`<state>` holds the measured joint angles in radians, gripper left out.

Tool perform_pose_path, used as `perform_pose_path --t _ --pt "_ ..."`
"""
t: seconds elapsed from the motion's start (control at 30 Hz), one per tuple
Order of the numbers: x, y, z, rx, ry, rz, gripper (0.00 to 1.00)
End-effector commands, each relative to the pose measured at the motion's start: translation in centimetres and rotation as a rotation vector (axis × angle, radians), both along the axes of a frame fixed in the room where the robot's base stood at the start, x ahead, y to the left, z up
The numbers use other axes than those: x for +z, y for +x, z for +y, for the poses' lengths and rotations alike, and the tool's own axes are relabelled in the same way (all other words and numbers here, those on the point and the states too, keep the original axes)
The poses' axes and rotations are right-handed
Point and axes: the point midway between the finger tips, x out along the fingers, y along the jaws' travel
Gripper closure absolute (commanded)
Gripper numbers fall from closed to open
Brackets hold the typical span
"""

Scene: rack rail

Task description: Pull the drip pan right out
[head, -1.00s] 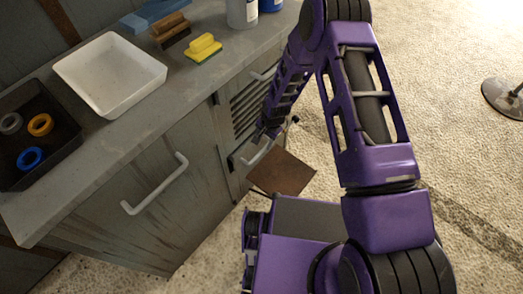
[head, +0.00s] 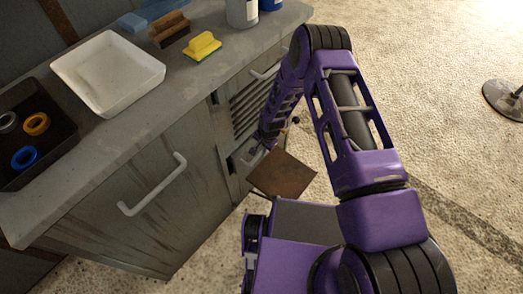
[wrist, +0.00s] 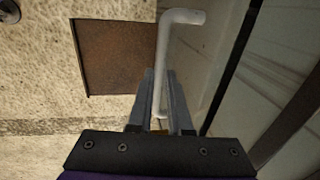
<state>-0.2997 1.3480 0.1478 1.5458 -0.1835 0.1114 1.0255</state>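The drip pan's pale bar handle (wrist: 176,48) stands on a low front panel (wrist: 203,60) in the wrist view. My gripper (wrist: 160,82) straddles this bar, one finger on each side, and looks closed on it with little or no gap. In the head view my gripper (head: 258,150) is at the low unit below the louvred panel (head: 250,106), where my arm partly hides the handle and front. The inside of the pan is hidden.
A rusty brown square plate (head: 284,174) lies close beside the gripper, also in the wrist view (wrist: 118,55). A cupboard door with its own handle (head: 152,187) is at left. The counter holds a white tray (head: 108,72) and sponge (head: 203,45). Open floor lies right.

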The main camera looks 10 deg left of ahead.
Motion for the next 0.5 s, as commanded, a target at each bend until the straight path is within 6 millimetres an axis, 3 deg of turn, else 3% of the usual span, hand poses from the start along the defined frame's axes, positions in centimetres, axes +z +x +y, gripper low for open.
perform_pose_path --t 0.07,0.5 --pt "0.01 0.00 0.00 0.000 0.000 0.000 1.00" --pt "0.03 0.01 0.00 0.000 0.000 0.000 1.00"
